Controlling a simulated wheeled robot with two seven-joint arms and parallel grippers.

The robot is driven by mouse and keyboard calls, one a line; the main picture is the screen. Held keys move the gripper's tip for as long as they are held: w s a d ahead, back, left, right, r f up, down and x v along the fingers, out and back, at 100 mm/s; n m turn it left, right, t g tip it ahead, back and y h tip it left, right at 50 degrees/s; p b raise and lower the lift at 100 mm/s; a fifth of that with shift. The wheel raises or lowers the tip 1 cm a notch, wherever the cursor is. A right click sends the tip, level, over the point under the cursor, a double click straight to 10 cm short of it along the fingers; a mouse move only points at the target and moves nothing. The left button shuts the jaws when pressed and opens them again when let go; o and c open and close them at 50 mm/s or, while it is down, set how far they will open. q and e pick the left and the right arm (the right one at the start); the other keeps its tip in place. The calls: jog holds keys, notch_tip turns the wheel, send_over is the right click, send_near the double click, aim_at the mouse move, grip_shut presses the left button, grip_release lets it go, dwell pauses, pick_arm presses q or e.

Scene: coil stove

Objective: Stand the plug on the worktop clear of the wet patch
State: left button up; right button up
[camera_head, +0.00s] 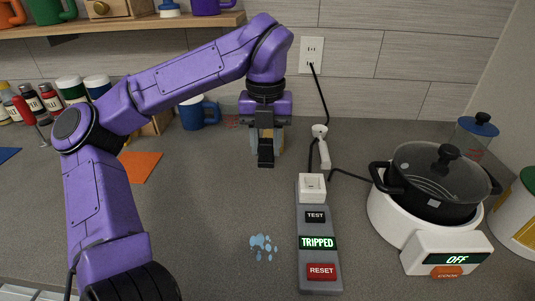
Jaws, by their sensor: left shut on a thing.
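A white plug-like piece (323,153) with black cable lies at the back, behind the power strip. The wet patch (263,244) is a small cluster of pale blue drops on the grey worktop (200,235), left of the strip. My left gripper (265,158) points down over the back of the worktop, left of the white piece and apart from it. It is shut on a tan and blue-grey thing (281,138), mostly hidden behind the fingers; I cannot tell what it is. My right gripper is not in view.
The power strip (319,271) reads TRIPPED, with TEST and RESET buttons. A black pot (430,205) stands on the white stove (385,215), which reads OFF. A wall outlet (312,48) feeds a black cable. A blue mug (195,115) stands behind.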

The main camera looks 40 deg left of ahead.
pick_arm(q)
jog(key=a+f, duration=0.1)
jog(key=f, duration=0.1)
jog(key=w+a+f, duration=0.1)
jog(key=f, duration=0.2)
jog(key=w+a+f, duration=0.1)
jog(key=f, duration=0.1)
jog(key=shift+f+p, duration=0.35)
jog(key=shift+p, duration=0.05)
jog(key=shift+s+r, duration=0.1)
jog(key=shift+s, duration=0.1)
jog(key=o, duration=1)
jog(key=shift+f, duration=0.2)
notch_tip(320, 180, up, 12)
jog(key=shift+r, duration=0.25)
